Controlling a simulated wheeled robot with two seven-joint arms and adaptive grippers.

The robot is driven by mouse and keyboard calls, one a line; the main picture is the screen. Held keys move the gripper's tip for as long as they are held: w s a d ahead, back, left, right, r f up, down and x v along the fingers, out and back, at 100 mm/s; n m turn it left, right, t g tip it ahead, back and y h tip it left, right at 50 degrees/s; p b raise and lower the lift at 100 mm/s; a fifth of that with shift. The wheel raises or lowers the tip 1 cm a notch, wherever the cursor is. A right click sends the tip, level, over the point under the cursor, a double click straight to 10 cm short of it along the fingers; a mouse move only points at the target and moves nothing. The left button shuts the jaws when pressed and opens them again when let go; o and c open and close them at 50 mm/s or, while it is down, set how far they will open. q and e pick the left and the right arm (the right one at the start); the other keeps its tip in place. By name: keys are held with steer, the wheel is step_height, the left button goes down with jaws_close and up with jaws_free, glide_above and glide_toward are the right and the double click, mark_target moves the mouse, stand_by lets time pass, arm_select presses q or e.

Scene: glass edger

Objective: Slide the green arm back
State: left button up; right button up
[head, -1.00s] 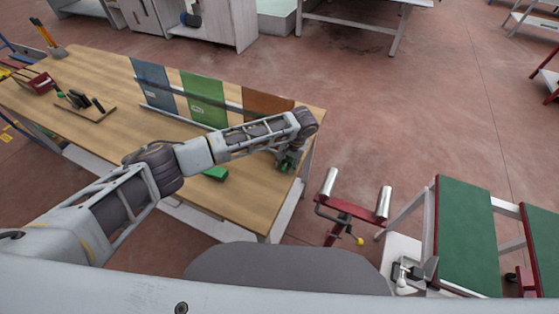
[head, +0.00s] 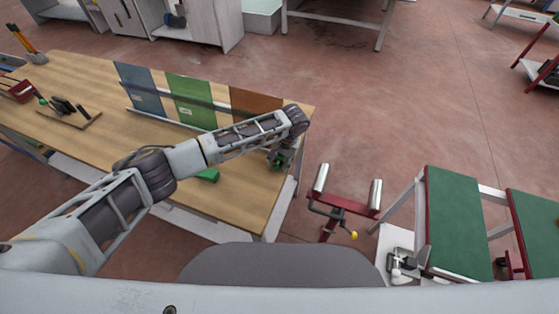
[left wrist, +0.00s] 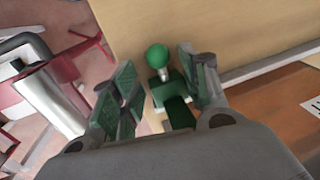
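A green arm with a round green knob (left wrist: 157,56) on a short metal stem and a green block-like body (left wrist: 172,100) shows in the left wrist view. My left gripper (left wrist: 157,75) has its two fingers apart, one on each side of this green part; I cannot tell whether either touches it. In the head view my left gripper (head: 281,158) is low over the right end of the wooden table (head: 245,195), mostly hidden by my wrist. A green block (head: 207,175) lies on the table beneath my forearm. My right gripper is not in view.
A red stand with metal rollers (head: 345,205) is right of the table. Green-topped benches (head: 458,225) stand farther right. Floor behind the table's right end is clear.

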arm_select(q)
step_height(320, 180, up, 12)
steer(key=d, duration=0.2)
steer(key=shift+s+f, duration=0.15)
steer(key=shift+s, duration=0.2)
steer(key=shift+d, duration=0.1)
stand_by(0.7)
